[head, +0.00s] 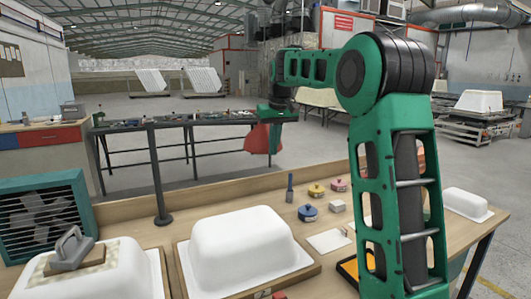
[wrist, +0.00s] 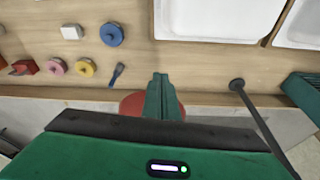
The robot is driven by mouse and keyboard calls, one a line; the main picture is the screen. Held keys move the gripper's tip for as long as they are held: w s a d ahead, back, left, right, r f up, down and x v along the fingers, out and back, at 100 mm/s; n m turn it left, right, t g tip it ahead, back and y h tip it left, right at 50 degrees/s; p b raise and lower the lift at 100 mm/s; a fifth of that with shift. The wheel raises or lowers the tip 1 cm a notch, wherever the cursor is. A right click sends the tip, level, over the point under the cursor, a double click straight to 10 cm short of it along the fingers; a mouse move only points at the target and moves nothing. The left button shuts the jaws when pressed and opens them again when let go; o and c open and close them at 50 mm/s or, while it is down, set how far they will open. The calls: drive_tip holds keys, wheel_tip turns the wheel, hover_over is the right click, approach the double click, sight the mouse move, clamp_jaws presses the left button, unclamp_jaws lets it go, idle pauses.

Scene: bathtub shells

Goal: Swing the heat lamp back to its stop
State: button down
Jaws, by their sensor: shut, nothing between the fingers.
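The heat lamp stands on a dark post (head: 157,175) with a round foot at the bench's back edge. A dark bar runs right from the post top. Its red shade (head: 258,139) hangs at the right end, beyond the bench's back edge. The wrist view shows the shade (wrist: 132,104) partly hidden behind my fingers, and the post (wrist: 262,125) to the right. My gripper (head: 275,150) is shut, fingers pointing down, right beside the shade. I cannot tell whether they touch. The lamp's stop cannot be made out.
White tub shells (head: 245,245) stand on the bench, with a sanding block (head: 70,248) on the left one. A teal fan (head: 45,215) is at left. A tool-covered table stands behind.

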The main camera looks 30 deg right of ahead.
drive_tip(key=v, duration=1)
drive_tip(key=shift+s+r, duration=0.25)
drive_tip(key=shift+s, duration=0.15)
drive_tip(key=s+a+f+m+g, duration=0.1)
drive_tip(key=s+f, duration=0.8)
drive_tip(key=s, duration=0.5)
drive_tip(key=s+a+f+m+g, duration=0.1)
drive_tip(key=s+f+m, duration=0.1)
drive_tip(key=s+f, duration=0.8)
drive_tip(key=s+a+f+m+g, duration=0.1)
drive_tip(key=s+f, duration=0.8)
drive_tip(key=s, duration=0.9)
drive_tip(key=shift+s+f+m+y, duration=0.2)
drive_tip(key=shift+f+m+y, duration=0.1)
drive_tip(key=shift+y, duration=0.1)
drive_tip(key=shift+r, duration=0.1)
drive_tip(key=shift+w+f, duration=0.25)
drive_tip(key=shift+w, duration=0.4)
